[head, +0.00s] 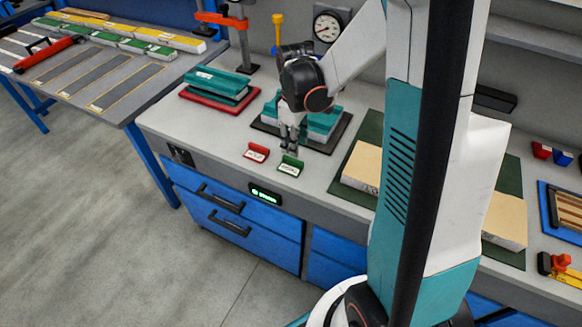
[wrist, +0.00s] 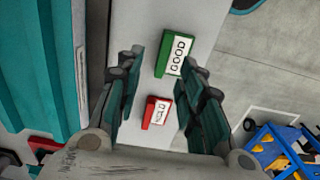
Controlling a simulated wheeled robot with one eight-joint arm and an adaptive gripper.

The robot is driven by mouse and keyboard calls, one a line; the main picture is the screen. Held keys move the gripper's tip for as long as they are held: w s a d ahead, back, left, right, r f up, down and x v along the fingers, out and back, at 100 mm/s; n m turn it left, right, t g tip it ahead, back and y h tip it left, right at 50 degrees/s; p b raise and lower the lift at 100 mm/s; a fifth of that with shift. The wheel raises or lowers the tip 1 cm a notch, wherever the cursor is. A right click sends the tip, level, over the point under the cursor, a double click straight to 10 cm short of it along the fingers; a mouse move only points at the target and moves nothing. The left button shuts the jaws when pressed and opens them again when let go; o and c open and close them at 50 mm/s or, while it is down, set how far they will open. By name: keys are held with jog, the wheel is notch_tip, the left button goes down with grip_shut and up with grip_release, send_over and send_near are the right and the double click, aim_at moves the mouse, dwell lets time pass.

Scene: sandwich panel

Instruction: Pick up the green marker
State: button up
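The green marker (head: 290,166) is a small green stand with a white label, upright on the bench near its front edge. In the wrist view the green marker (wrist: 175,54) reads "GOOD" and lies at the upper middle, by the fingertips. My gripper (head: 291,151) points down just behind and above it in the head view. In the wrist view my gripper (wrist: 163,66) is open, with clear space between its two fingers. Nothing is held. Whether a finger touches the green marker cannot be told.
A similar red marker (head: 256,152) stands left of the green one; it also shows between the fingers in the wrist view (wrist: 156,112). Teal panels on a dark mat (head: 327,146) lie behind my gripper. Teal panels on a red mat (head: 210,98) lie farther left. A beige block (head: 362,168) is to the right.

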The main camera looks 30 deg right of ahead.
aim_at(294, 160)
jog(key=shift+s+a+f+b, duration=0.1)
jog(key=shift+f+b, duration=0.6)
jog(key=shift+f, duration=0.85)
jog(key=shift+s+a+f+b, duration=0.1)
jog(key=shift+f+b, duration=0.55)
jog(key=shift+f, duration=0.9)
jog(key=shift+r, duration=0.1)
grip_shut()
